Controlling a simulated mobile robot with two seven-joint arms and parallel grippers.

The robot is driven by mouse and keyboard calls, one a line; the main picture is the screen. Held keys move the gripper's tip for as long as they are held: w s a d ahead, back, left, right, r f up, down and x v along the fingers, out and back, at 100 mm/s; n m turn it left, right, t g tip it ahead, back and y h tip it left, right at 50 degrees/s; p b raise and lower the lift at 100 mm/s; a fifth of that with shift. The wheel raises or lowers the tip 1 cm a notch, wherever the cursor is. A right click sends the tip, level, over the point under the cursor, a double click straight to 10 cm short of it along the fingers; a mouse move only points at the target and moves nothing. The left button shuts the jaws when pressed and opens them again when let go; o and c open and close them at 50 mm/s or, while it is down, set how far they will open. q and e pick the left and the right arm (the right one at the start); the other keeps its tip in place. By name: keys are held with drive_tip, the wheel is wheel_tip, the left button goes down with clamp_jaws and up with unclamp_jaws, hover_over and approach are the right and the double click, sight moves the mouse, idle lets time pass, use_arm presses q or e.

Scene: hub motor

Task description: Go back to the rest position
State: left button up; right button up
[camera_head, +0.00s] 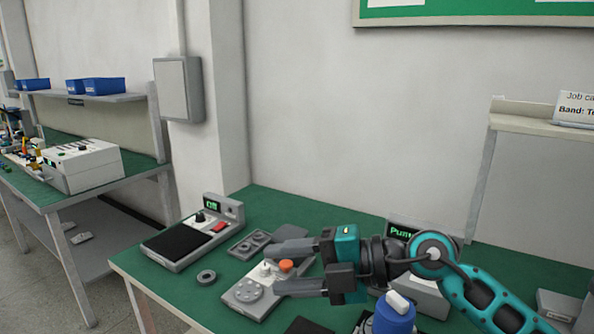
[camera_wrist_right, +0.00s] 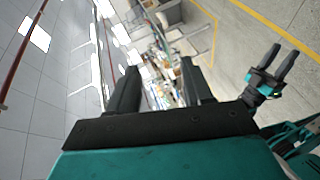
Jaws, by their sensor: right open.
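In the head view my right gripper (camera_head: 274,268) comes in from the right and points left, over the green bench (camera_head: 150,272). Its two fingers are apart with nothing held between them. They overlap a grey fixture (camera_head: 250,294) with an orange knob (camera_head: 286,265) in the picture; I cannot tell the exact height above it. In the right wrist view its dark fingers (camera_wrist_right: 160,85) are spread. My left gripper (camera_wrist_right: 277,70) shows at the right of that view, with its fingers apart and empty. It is outside the head view.
A device with a black pad (camera_head: 178,245), a grey ring (camera_head: 206,277) and a grey tray (camera_head: 250,243) lie left of the gripper. A blue container (camera_head: 393,318) stands below the right arm. A second bench with a white box (camera_head: 85,166) is at the left.

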drive_tip(key=d+r+m+t+y, duration=0.2)
drive_tip(key=d+r+m+t, duration=0.4)
drive_tip(key=m+t, duration=0.65)
drive_tip(key=d+f+m+t+h, duration=0.3)
drive_tip(key=d+f+m+h, duration=0.85)
drive_tip(key=m+h, duration=0.45)
drive_tip(key=s+d+f+m+g+h, duration=0.2)
drive_tip(key=s+d+f+g, duration=0.3)
drive_tip(key=s+f+g, duration=0.5)
drive_tip(key=s+f+g+y, duration=0.1)
drive_tip(key=s+f+g, duration=0.4)
drive_tip(key=s+f, duration=0.6)
use_arm(q)
drive_tip(key=f+b, duration=0.5)
drive_tip(key=shift+s+f, duration=0.1)
drive_tip(key=shift+s, duration=0.1)
use_arm(e)
drive_tip(key=w+a+f+t+y, duration=0.1)
drive_tip(key=w+f+t, duration=0.1)
drive_tip(key=f+t, duration=0.2)
drive_tip(key=w+a+f+n+t+y, duration=0.1)
drive_tip(key=w+a+f+t, duration=0.1)
drive_tip(key=f, duration=0.5)
drive_tip(key=shift+w+a+f+t, duration=0.3)
drive_tip(key=shift+w+t, duration=0.4)
drive_tip(key=shift+t, duration=0.15)
